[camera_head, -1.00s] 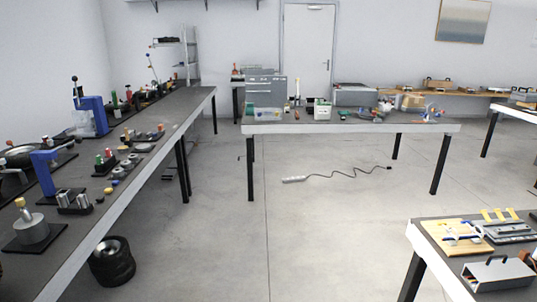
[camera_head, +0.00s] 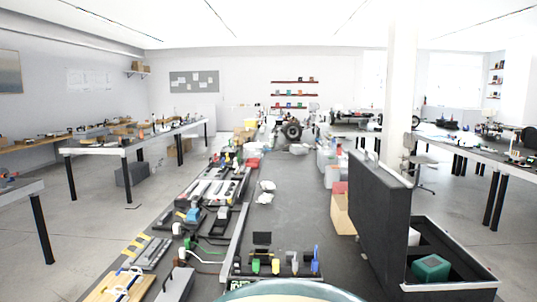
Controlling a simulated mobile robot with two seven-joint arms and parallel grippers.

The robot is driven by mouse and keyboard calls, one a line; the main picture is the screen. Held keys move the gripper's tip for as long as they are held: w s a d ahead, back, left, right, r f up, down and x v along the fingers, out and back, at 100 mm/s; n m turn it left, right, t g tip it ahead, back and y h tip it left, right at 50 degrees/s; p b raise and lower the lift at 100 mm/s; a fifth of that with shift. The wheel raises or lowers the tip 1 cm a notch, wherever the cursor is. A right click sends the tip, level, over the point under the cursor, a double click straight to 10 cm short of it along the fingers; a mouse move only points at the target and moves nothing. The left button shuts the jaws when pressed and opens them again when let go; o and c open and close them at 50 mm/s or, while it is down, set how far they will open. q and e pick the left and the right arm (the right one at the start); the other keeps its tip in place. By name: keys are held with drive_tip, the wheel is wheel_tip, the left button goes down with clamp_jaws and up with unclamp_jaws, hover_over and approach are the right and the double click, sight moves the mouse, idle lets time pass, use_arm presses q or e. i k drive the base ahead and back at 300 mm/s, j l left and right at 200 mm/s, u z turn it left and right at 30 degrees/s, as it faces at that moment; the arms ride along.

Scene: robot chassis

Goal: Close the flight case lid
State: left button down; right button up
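A black flight case stands at the right of the table, with its lid (camera_head: 378,215) raised about upright along the left side of its base (camera_head: 452,285). The case is open. Inside the base are a green box (camera_head: 431,267) and a whitish item (camera_head: 413,236), partly hidden by the lid. The lid also hides part of the base's interior. Neither of my grippers is in view.
The dark table (camera_head: 285,210) runs away from me. A cardboard box (camera_head: 343,214) and bins stand left of the lid. A small fixture with coloured parts (camera_head: 276,262) and a row of trays (camera_head: 215,187) lie to the left. The table's middle is fairly clear.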

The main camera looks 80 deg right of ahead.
sight(379, 200)
drive_tip(key=z, duration=1.85)
